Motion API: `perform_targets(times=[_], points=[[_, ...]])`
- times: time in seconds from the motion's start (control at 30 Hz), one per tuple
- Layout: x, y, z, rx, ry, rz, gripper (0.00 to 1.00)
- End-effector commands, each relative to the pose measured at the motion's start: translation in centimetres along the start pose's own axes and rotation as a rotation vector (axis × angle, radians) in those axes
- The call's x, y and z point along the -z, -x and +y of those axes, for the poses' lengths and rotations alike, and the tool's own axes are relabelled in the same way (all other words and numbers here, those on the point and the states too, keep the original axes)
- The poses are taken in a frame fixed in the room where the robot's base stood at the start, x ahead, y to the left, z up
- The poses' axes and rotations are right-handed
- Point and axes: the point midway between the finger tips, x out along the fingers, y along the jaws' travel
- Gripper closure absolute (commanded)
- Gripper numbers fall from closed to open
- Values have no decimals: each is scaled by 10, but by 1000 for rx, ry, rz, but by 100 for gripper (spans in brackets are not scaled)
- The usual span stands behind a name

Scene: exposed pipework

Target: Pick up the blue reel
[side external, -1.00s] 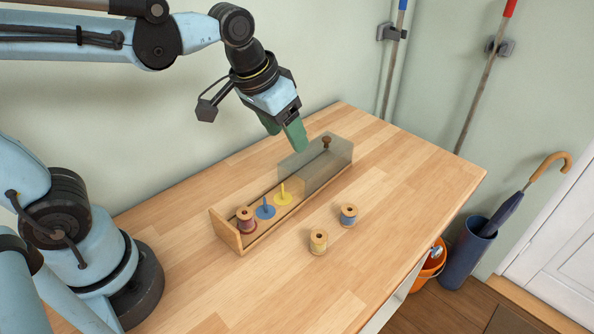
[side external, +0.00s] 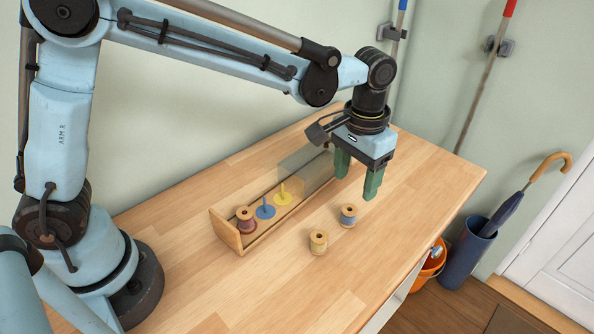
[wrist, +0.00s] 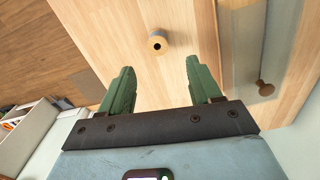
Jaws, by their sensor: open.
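The table's front is clear.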

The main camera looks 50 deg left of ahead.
Motion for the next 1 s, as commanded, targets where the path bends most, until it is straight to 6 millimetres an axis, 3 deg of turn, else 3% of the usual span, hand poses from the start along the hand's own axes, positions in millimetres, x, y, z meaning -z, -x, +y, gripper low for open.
perform_targets(times=[0.1,0.4,0.7,1.0], points=[[0,-18,0,0,0,1,37],[-1,-39,0,0,0,1,37],[-5,-78,3,-1,1,2,37],[-5,-85,2,-1,0,2,37]])
